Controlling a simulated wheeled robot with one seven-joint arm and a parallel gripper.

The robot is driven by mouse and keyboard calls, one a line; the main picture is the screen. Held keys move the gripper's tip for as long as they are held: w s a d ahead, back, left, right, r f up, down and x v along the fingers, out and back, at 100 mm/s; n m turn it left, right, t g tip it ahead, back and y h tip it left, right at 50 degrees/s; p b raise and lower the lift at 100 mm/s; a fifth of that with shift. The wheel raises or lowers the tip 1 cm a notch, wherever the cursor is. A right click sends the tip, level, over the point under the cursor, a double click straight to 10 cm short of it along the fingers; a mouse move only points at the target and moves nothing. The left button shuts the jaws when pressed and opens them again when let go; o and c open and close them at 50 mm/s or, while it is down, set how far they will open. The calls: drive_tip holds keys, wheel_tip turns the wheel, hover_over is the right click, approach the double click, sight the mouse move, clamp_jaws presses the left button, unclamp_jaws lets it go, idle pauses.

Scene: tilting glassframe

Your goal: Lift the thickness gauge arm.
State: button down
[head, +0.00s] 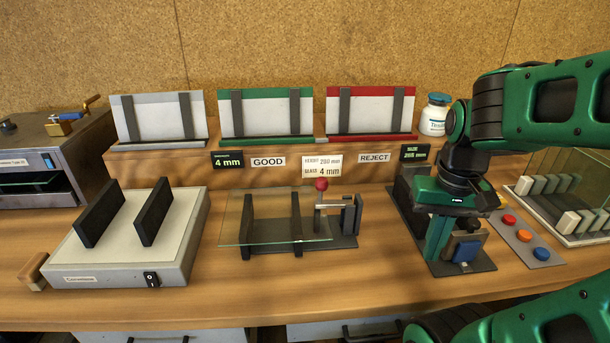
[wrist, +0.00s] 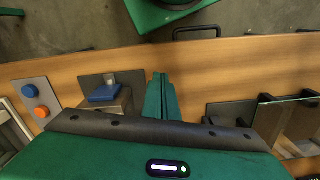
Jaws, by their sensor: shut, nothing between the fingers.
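The thickness gauge (head: 349,217) stands at the right end of a black glass stand (head: 247,212) in the head view. Its arm (head: 331,204) is roughly level and carries a red ball knob (head: 321,184). A clear glass sheet (head: 272,229) lies across the stand, with its right edge near the gauge. My gripper (head: 433,254) points down, shut and empty, to the right of the gauge and apart from it. In the wrist view my gripper's fingers (wrist: 160,98) are together. The glass stand (wrist: 240,112) shows at the right there; the gauge knob is not visible.
A device with a blue pad (head: 465,250) is beside my gripper, and a button panel (head: 523,236) is farther right. White, green (head: 266,113) and red (head: 371,112) racks stand behind. A light-topped unit (head: 128,235) is at left. The bench front is clear.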

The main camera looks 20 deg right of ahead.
drive_tip(key=w+a+r+n+h, duration=0.25)
drive_tip(key=w+r+n, duration=0.6)
drive_tip(key=w, duration=0.55)
drive_tip(key=w+a+r+n, duration=0.2)
drive_tip(key=w+a+n, duration=0.3)
drive_tip(key=a, duration=0.4)
drive_tip(key=w+a+r+n, duration=0.2)
drive_tip(key=w+a+n, duration=0.3)
drive_tip(key=a, duration=0.5)
drive_tip(key=shift+w+r+n, duration=0.3)
drive_tip(key=shift+w+n, duration=0.05)
drive_tip(key=shift+w, duration=0.4)
